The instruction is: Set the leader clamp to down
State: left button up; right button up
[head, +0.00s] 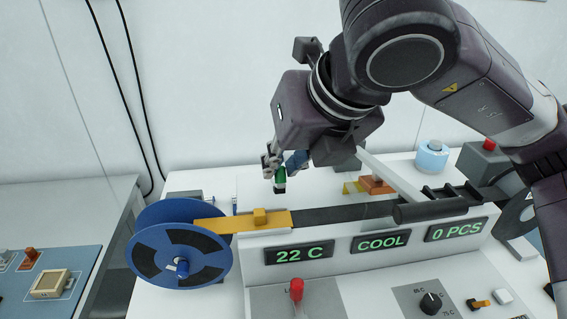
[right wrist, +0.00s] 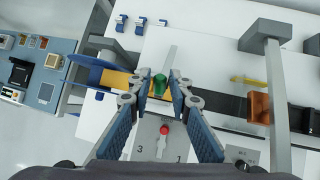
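A green knob (head: 280,177) stands above the test handler, behind the yellow leader strip (head: 220,224); I take it as the leader clamp's handle. In the right wrist view the knob (right wrist: 160,84) lies between my fingertips, at the end of a grey bar (right wrist: 170,56). My right gripper (head: 276,165) points down at the knob. In its wrist view the right gripper (right wrist: 160,82) is open, with a small gap showing on each side of the knob. The clamp's lower part is hidden. My left gripper is not in view.
A blue reel (head: 150,225) stands at the handler's left end. A red-tipped lever (head: 296,290) and a black dial (head: 431,302) are on the front panel, below the displays. A grey post and bar (right wrist: 275,80) stand right of my fingers.

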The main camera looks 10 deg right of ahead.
jog(key=shift+o, duration=0.9)
jog(key=v, duration=1.2)
